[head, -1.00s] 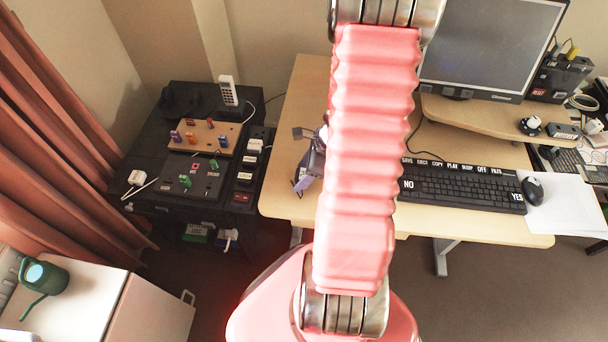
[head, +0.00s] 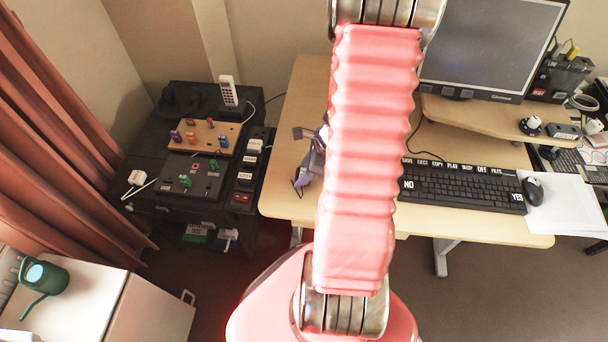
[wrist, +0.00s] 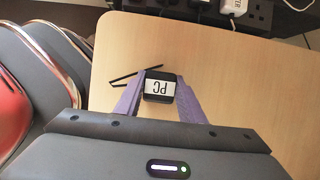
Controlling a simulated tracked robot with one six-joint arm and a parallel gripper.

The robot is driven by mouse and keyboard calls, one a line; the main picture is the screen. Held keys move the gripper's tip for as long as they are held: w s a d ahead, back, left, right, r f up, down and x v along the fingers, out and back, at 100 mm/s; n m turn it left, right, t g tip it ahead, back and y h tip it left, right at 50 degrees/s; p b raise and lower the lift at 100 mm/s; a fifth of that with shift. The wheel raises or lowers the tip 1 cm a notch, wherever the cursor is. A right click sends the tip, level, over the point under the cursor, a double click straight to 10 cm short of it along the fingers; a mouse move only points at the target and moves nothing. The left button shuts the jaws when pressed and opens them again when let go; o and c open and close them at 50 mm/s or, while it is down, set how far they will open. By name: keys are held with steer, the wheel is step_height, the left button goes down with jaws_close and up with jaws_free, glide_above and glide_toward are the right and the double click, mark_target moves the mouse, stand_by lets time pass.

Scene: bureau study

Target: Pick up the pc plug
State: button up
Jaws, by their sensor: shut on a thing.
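The pc plug (wrist: 160,88) is a small dark block with a white "PC" label, seen upside down in the wrist view. It sits between the two purple fingers of my gripper (wrist: 159,76), which are shut on it. The pale wooden desk (wrist: 235,85) is behind it; I cannot tell whether the plug touches the desk. In the head view my gripper (head: 301,180) shows beside my pink arm, over the desk's left part. The plug cannot be made out there.
A black keyboard (head: 461,186), a mouse (head: 533,190) and a monitor (head: 490,45) are on the desk's right. A dark side table (head: 145,206) with switch boards stands at left. In the wrist view, a power strip (wrist: 208,14) lies beyond the desk edge. Thin dark strips (wrist: 125,77) lie left of the plug.

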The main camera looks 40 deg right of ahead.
steer(key=shift+r, duration=0.1)
steer(key=shift+r, duration=4.9)
steer(key=w+a+r+n+g+h, duration=0.1)
steer(key=w+a+n+g, duration=0.3)
steer(key=w+a+n, duration=0.7)
steer(key=w+a+r+n+g+h, duration=0.1)
steer(key=w+a+r+n+g, duration=0.3)
steer(key=w+a+n, duration=0.7)
steer(key=w+n, duration=0.1)
steer(key=n, duration=0.5)
steer(key=shift+a+h, duration=0.4)
steer(key=shift+s, duration=0.1)
